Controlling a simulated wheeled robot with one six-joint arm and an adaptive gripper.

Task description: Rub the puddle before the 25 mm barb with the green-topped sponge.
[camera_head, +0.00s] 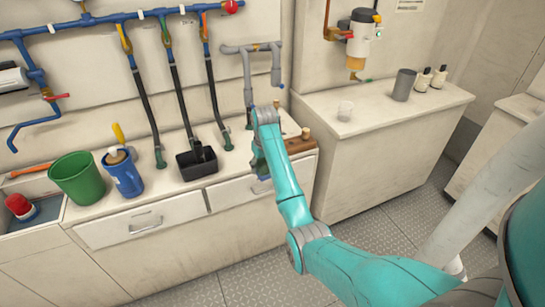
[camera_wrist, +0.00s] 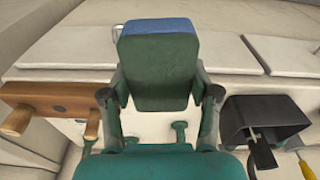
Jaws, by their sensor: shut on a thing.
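My gripper (camera_wrist: 160,93) is shut on a sponge (camera_wrist: 160,65), one finger on each side. The sponge shows a broad dark green face and a blue strip along its upper edge in the wrist view. In the head view my gripper (camera_head: 261,166) hangs near the counter's front edge, just left of the wooden block, and mostly hides the sponge. Black hoses run down to green fittings (camera_head: 160,158) on the counter; a further one (camera_head: 227,142) stands right of the black bin. I cannot read the barb sizes. I cannot make out a puddle in either view.
A black open bin (camera_head: 197,163) stands left of my gripper. A wooden block with pegs (camera_head: 300,143) is close on the right. A blue jug (camera_head: 123,175) and green bucket (camera_head: 77,180) stand farther left. The right-hand counter (camera_head: 370,115) holds a cup, a canister and bottles.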

